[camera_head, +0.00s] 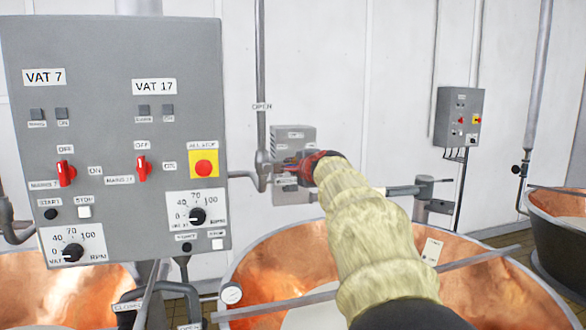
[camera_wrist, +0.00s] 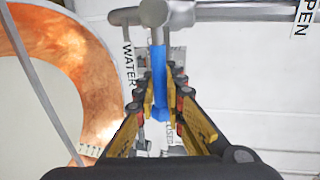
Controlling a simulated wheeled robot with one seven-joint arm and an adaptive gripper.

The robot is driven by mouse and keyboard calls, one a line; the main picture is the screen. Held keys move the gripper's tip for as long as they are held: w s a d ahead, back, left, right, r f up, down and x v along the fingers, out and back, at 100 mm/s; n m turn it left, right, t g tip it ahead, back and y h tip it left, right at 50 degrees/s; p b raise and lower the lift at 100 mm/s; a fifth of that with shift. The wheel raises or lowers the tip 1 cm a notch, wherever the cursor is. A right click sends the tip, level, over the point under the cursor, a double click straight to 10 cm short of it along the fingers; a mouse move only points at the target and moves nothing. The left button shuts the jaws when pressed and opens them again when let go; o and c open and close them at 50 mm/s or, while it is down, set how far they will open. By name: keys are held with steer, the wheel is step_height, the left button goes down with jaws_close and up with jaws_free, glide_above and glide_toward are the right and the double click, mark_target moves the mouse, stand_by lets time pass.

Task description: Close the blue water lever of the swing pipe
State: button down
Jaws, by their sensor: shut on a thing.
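The blue lever (camera_wrist: 158,62) hangs from a grey valve joint (camera_wrist: 160,13) on the swing pipe (camera_wrist: 235,12) in the wrist view. My gripper (camera_wrist: 160,80) is shut on the lever, one finger on each side of it. In the head view my gripper (camera_head: 312,167) is beside the wall at the pipe, and its body hides the lever there. A WATER label (camera_wrist: 128,66) is left of the lever, and an OPEN label (camera_wrist: 302,17) is at the upper right.
A grey control panel (camera_head: 110,130) with red switches and dials stands close on the left. A small grey box (camera_head: 294,135) is on the wall behind my gripper. A copper vat (camera_head: 260,270) lies below my arm. Another panel (camera_head: 459,115) and a dark vat (camera_head: 560,235) are at right.

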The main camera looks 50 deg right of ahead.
steer(key=shift+f, duration=0.2)
steer(key=c, duration=2)
jaws_free()
steer(key=shift+o, duration=0.6)
steer(key=shift+s+r, duration=0.15)
steer(key=v, duration=1.2)
